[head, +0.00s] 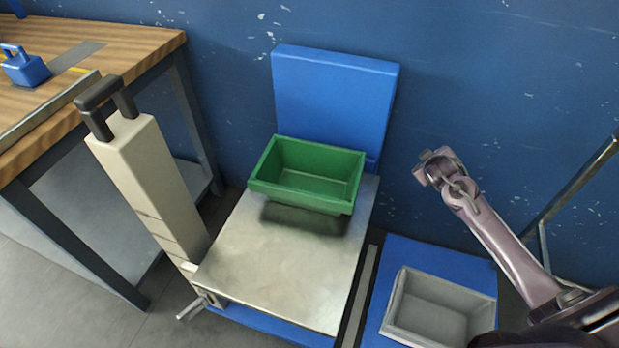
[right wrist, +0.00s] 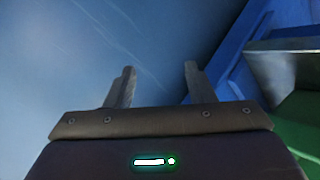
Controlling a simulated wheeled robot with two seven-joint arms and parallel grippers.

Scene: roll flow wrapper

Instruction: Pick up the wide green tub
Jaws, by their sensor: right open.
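The wide green tub (head: 305,186) stands upright and empty on a metal-topped platform (head: 285,262), in front of a blue upright panel (head: 335,100). My right gripper (head: 432,160) is in the air to the right of the tub, apart from it. In the right wrist view my right gripper (right wrist: 160,85) is open with nothing between its fingers. A green surface, likely the tub (right wrist: 297,125), shows at the right edge of that view. My left gripper is not in view.
A grey bin (head: 437,305) sits on a blue base (head: 440,258) at lower right. A cream post with a dark handle (head: 150,180) stands left of the platform. A wooden bench (head: 125,50) with a blue object (head: 24,68) is at far left. A blue wall closes the back.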

